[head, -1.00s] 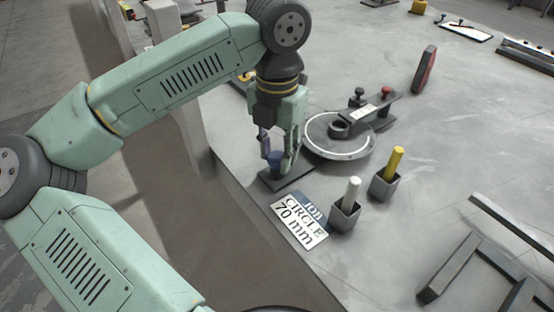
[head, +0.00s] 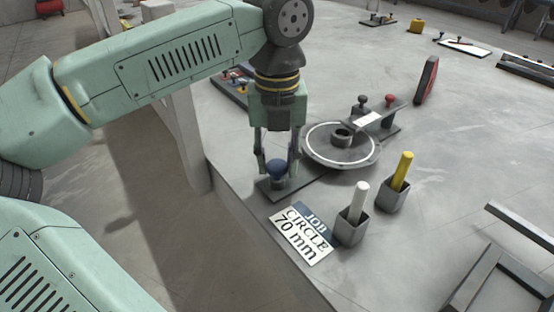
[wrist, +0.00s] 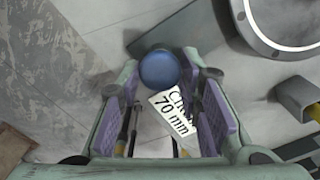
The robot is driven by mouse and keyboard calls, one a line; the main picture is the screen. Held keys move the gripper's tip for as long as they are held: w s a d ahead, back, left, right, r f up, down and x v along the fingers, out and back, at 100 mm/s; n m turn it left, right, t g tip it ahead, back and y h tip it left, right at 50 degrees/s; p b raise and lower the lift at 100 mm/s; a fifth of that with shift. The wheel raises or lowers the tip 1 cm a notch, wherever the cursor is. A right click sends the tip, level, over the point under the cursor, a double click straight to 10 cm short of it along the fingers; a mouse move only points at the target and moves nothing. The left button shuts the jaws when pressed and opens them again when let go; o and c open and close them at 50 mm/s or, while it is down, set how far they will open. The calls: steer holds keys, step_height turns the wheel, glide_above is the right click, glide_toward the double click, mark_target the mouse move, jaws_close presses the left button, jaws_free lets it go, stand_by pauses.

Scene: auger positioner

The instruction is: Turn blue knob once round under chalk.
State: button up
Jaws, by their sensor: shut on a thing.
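The blue knob (head: 276,169) stands on a dark plate (head: 268,190) near the table edge. My gripper (head: 276,166) points down with its fingers shut on the knob. In the wrist view the blue knob (wrist: 160,69) shows as a round top between the finger ends. A round grey turntable disc (head: 315,154) lies just beyond, with a white ring line near its rim. A dark bracket (head: 390,120) with a white label reaches over the disc. White chalk (head: 357,200) and yellow chalk (head: 403,170) stand in separate grey cups; no chalk is clearly visible at the bracket.
A card (head: 300,234) reading "JOB CIRCLE 70 mm" lies in front of the knob. A black knob (head: 363,101) and a red knob (head: 389,100) top the bracket. A red-faced block (head: 427,80) stands behind. Dark bars (head: 490,270) lie at right.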

mark_target(277, 164)
stand_by(0.4)
steer(key=o, duration=1.2)
step_height(277, 164, up, 12)
steer(key=shift+r, duration=0.1)
